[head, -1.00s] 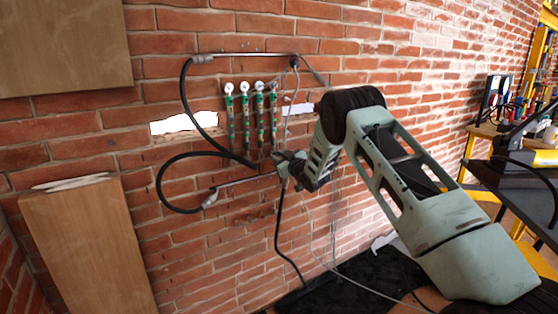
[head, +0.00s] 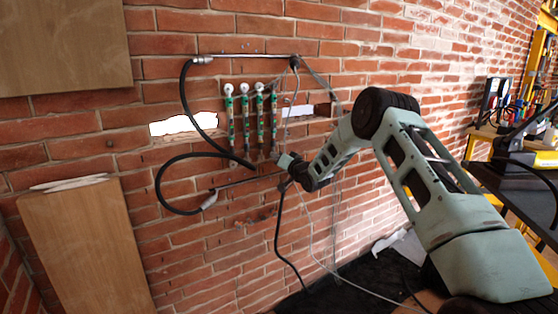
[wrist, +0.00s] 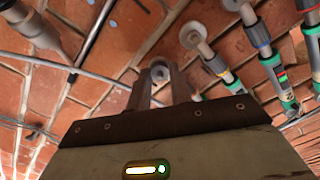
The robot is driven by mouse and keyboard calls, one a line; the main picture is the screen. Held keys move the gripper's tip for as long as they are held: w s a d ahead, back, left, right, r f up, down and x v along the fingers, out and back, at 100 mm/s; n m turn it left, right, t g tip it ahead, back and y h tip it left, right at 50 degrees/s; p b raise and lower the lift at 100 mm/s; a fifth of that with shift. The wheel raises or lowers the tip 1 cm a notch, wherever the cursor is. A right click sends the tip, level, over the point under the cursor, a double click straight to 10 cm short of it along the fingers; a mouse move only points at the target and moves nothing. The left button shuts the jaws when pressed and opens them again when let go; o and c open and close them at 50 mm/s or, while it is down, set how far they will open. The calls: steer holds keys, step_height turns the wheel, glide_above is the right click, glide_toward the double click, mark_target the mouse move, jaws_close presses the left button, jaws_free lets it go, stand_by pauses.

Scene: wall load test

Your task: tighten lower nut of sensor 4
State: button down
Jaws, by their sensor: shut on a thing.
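Several slim sensors with green ends hang upright side by side on the brick wall in the head view. The rightmost one, which I take as sensor 4 (head: 273,112), has its lower end near my gripper (head: 279,160). In the wrist view my gripper (wrist: 155,88) points at the wall, with its two fingers on either side of a round grey nut (wrist: 159,69), and is shut on it. The rest of that sensor is hidden behind the gripper. Neighbouring sensors (wrist: 272,66) show to the right, with round pale ends.
Black hoses (head: 160,180) loop on the left between upper and lower metal pipes. A thin pipe (wrist: 95,32) runs close left of the fingers. Loose cables hang below the gripper. A wooden board (head: 85,245) stands at lower left; a cluttered workbench (head: 485,135) stands at right.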

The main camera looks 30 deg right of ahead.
steer(key=shift+s+f+m, duration=0.1)
steer(key=shift+f+m, duration=0.05)
steer(key=shift+m, duration=0.95)
steer(key=shift+f+m, duration=0.15)
steer(key=shift+m, duration=0.95)
steer(key=c, duration=1.4)
jaws_free()
steer(key=shift+o, duration=0.7)
steer(key=shift+r, duration=0.2)
steer(key=s, duration=1.7)
steer(key=shift+s+d, duration=0.2)
steer(key=shift+d, duration=0.1)
